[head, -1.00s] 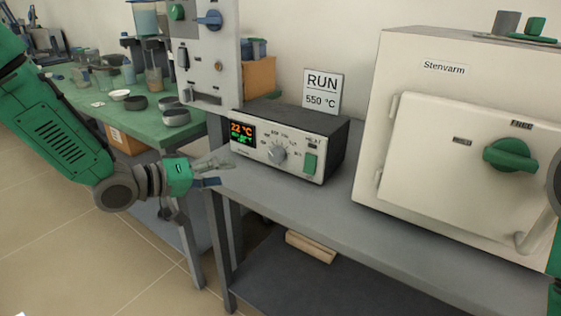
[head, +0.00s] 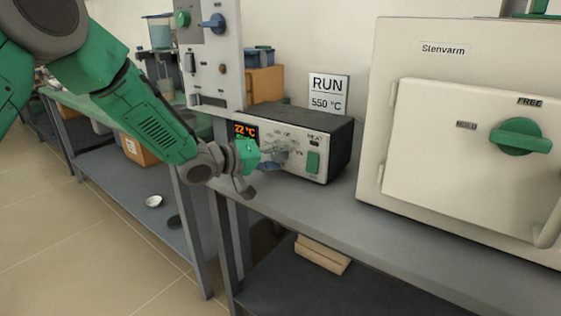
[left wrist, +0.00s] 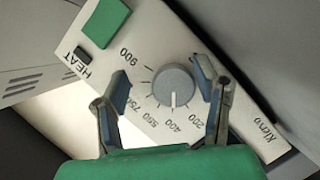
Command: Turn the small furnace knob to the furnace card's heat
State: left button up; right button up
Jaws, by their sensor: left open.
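The small furnace knob (left wrist: 173,84), round and grey, is on the front panel of the control box (head: 330,138). Its white mark points close to 400 on the printed scale in the left wrist view. My left gripper (left wrist: 163,78) is open, with one finger on each side of the knob and gaps visible between. In the head view my left gripper (head: 268,157) is in front of the panel and covers most of the knob. The furnace card (head: 328,95) behind the box reads RUN 550 °C. The orange display (head: 245,131) reads 22 °C, partly hidden.
A grey upright panel (head: 212,60) is left of the box. The grey bench (head: 330,205) is clear in front.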

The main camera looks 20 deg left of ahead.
aim_at(272, 156)
pick_arm(q)
jog(key=shift+w+a+f, duration=0.1)
jog(key=shift+a+f, duration=0.05)
jog(key=shift+a, duration=0.6)
jog(key=shift+a+f, duration=0.15)
jog(key=shift+a, duration=0.6)
jog(key=shift+c, duration=0.4)
jog(key=c, duration=0.6)
jog(key=shift+d+r, duration=0.15)
jog(key=shift+d, duration=0.15)
jog(key=c, duration=0.5)
jog(key=shift+o, duration=0.2)
jog(key=shift+d, duration=0.7)
jog(key=shift+a, duration=0.35)
